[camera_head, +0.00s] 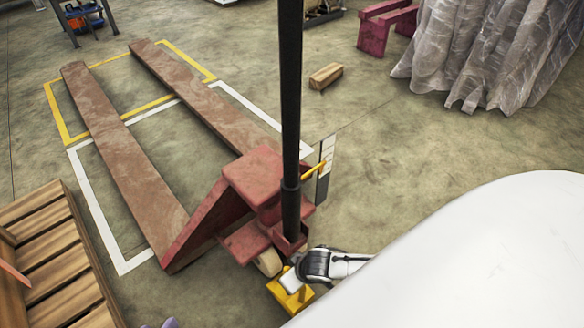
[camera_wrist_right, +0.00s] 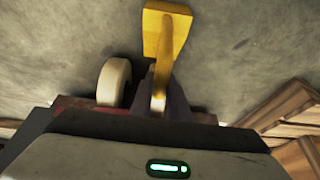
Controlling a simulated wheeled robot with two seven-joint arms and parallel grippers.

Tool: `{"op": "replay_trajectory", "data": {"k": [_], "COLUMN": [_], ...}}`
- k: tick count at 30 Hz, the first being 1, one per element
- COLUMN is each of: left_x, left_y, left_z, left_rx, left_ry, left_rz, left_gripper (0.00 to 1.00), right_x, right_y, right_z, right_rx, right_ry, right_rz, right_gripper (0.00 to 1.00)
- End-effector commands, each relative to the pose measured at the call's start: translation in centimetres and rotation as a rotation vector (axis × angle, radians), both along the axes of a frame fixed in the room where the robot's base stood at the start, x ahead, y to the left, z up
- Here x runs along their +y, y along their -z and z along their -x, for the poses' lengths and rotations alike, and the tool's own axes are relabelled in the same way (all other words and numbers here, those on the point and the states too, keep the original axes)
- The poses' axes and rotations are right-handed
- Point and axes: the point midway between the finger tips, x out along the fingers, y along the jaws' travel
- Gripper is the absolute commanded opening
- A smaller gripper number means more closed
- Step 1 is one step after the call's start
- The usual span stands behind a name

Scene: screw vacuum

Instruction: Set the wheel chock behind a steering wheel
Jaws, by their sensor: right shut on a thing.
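The yellow wheel chock (camera_head: 289,294) is at the bottom centre of the head view, close to the pale steering wheel (camera_head: 267,262) under the red pallet jack (camera_head: 252,188). My right gripper (camera_head: 292,281) is shut on the chock's upright part. In the right wrist view the chock (camera_wrist_right: 165,32) extends beyond the fingers, with the steering wheel (camera_wrist_right: 115,82) just left of it. A small gap shows between them there. I cannot tell whether the chock rests on the floor. Small purple tips, likely my left gripper (camera_head: 160,323), show at the bottom edge; their opening is unclear.
The jack's black handle (camera_head: 291,105) stands upright near my right arm. A wooden pallet (camera_head: 55,255) lies at the left. A wood block (camera_head: 325,76) lies on the floor beyond the jack. Plastic-wrapped goods (camera_head: 480,55) stand at top right.

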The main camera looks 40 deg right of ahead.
Motion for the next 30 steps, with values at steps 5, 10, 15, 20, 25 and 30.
{"op": "replay_trajectory", "data": {"k": [5,10,15,20,25,30], "left_x": [-0.1,-0.1,0.0,0.4,1.8,2.9], "left_y": [0.1,0.2,0.1,-0.2,2.0,2.1], "left_z": [0.0,0.1,0.1,0.2,0.7,1.2], "left_rx": [0.002,0.003,0.004,0.021,0.094,0.096], "left_ry": [0.001,0.002,0.002,0.002,0.001,-0.037], "left_rz": [0.003,0.003,0.0,-0.03,-0.123,-0.145], "left_gripper": [0.31,0.31,0.31,0.31,0.31,0.31], "right_x": [0.0,0.0,0.0,-0.1,-0.1,-0.2], "right_y": [0.2,0.2,0.0,-2.1,-5.7,-8.8], "right_z": [0.0,0.0,0.0,0.7,2.1,3.5], "right_rx": [0.0,0.0,0.0,0.0,0.001,0.001], "right_ry": [0.0,0.0,0.0,0.0,-0.001,0.0], "right_rz": [0.0,0.0,0.0,-0.001,-0.002,-0.001], "right_gripper": [0.32,0.34,0.34,0.34,0.34,0.34]}}
